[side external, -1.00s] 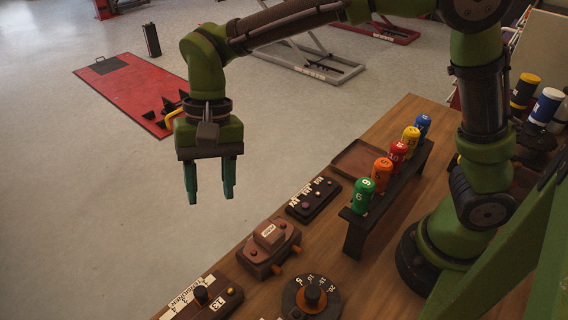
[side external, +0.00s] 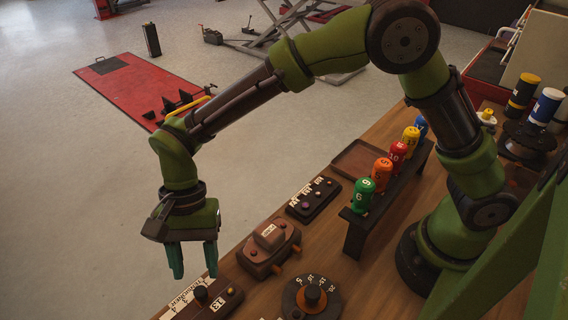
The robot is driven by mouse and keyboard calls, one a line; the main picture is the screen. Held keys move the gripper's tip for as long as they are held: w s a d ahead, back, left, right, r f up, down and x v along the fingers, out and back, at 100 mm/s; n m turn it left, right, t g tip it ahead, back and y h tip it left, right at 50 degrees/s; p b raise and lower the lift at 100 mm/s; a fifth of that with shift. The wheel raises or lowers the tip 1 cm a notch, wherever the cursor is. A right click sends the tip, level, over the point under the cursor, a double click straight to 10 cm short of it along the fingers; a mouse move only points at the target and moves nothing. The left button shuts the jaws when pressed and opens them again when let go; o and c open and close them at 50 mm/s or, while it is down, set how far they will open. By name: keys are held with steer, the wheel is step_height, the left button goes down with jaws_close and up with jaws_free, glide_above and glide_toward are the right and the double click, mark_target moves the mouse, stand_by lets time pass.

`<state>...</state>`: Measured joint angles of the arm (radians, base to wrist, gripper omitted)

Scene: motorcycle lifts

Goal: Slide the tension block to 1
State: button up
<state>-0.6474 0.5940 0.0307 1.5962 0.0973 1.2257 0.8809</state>
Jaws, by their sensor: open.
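The tension slider sits at the bottom left of the bench, with a white scale strip (side external: 186,296) marked with lettering and numbers. The tension block is a dark brown piece with a round black knob (side external: 201,294) and a white "13" label. The slider's lower end runs out of the picture. My gripper (side external: 194,262) is open and empty, fingers pointing down. In the picture its fingertips are just above the black knob, apart from it. I cannot tell the exact height of the fingertips over the slider.
Right of the slider are a brown block device (side external: 268,246) with orange pegs, a round numbered dial (side external: 311,296) and a black button panel (side external: 313,199). A dark rack (side external: 387,196) holds several coloured numbered cylinders. The space left of the bench is open floor (side external: 70,200).

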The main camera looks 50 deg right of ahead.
mark_target(200, 290)
steer(key=shift+x, duration=2.3)
jaws_close()
steer(key=shift+d, duration=0.1)
